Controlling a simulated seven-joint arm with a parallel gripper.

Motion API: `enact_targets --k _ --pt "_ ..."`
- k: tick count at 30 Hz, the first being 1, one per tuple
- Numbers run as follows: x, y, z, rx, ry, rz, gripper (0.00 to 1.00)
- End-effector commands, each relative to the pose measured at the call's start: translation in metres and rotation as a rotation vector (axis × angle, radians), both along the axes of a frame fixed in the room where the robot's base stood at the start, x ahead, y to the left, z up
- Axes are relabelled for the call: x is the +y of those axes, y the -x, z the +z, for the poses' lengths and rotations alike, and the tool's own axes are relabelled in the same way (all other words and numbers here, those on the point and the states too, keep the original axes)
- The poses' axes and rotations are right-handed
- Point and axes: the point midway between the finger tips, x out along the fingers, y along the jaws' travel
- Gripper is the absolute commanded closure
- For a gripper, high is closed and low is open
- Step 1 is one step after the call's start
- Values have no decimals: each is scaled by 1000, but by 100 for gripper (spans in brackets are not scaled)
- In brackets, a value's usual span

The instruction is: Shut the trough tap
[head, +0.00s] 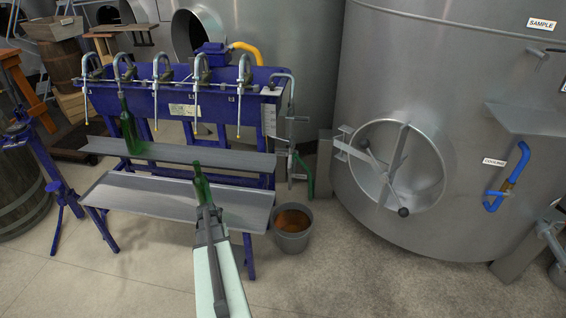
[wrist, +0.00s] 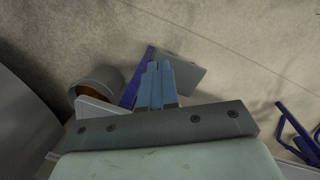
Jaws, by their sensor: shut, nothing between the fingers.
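The blue filler trough (head: 180,97) stands in the upper left of the head view, with several curved spouts along it. A grey pipe (head: 290,135) runs down its right end, with a small side handle (head: 300,119) that looks like a tap; I cannot tell whether it is open or shut. My gripper (head: 204,194) is low in front of the lower shelf, left of the pipe and apart from it. In the wrist view its fingers (wrist: 158,82) are together and empty.
A bucket of brown liquid (head: 292,235) sits on the floor right of my gripper. A steel tank (head: 440,70) fills the right. Front floor is clear.

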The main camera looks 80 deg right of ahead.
Motion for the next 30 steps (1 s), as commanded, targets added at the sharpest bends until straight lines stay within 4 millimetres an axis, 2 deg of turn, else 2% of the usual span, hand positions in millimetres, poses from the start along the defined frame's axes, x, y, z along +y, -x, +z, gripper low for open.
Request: enact_targets --k 1,8,16,19,22,24,27,30 --pt "-26 7 8 -2 24 -26 100" --pt "-126 48 50 10 136 -122 100" --pt "-246 105 117 55 295 -228 100" --pt "-288 116 145 82 359 -254 100" --pt "-334 115 172 115 435 -268 100" --pt "-358 117 180 145 477 -281 100" --pt "-383 122 183 188 533 -301 100" --pt "-397 128 190 220 596 -334 100"
